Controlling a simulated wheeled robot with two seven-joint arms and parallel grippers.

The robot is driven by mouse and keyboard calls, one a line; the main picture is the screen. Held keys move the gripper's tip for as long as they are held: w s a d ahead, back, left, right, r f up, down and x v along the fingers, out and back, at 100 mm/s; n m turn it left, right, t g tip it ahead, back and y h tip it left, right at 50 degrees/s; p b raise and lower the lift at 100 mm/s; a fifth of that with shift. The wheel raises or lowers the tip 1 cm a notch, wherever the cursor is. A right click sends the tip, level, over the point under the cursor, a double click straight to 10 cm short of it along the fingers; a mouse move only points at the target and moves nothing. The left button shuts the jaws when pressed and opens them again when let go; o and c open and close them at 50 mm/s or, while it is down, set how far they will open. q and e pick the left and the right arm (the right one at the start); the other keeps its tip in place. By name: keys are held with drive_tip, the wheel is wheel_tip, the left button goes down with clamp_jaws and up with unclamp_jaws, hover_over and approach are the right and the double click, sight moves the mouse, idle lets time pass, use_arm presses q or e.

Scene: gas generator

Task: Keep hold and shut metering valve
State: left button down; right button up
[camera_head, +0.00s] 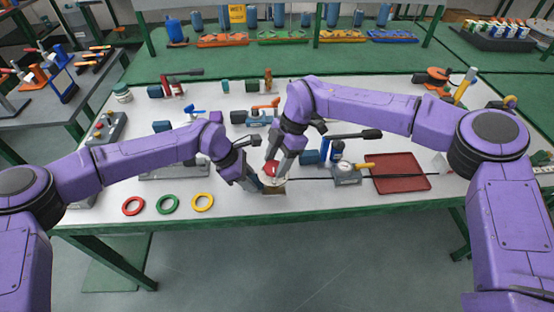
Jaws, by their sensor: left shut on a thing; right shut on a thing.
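A small device with a red round top (271,174), which looks like the metering valve, stands near the front edge of the table, right of the colored rings. Its lower part (274,192) is pale and partly hidden by my grippers. My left gripper (257,186) comes in from the left, low against its side, and is shut on its lower part. My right gripper (274,168) reaches down from above and is shut on the red top. The fingers cover the exact contact points. A thin black rod or hose runs right from the device.
A gauge block with a yellow handle (346,174) and a red tray (400,172) stand to the right. Red (133,206), green (168,204) and yellow (203,202) rings lie at front left. Several valves (262,117) stand behind. The table's front edge (320,211) is close.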

drive_tip(key=o, duration=1)
drive_tip(key=shift+o, duration=0.2)
use_arm(q)
drive_tip(key=c, duration=0.7)
unclamp_jaws()
use_arm(e)
drive_tip(key=v, duration=1.2)
use_arm(q)
drive_tip(key=shift+r, duration=0.1)
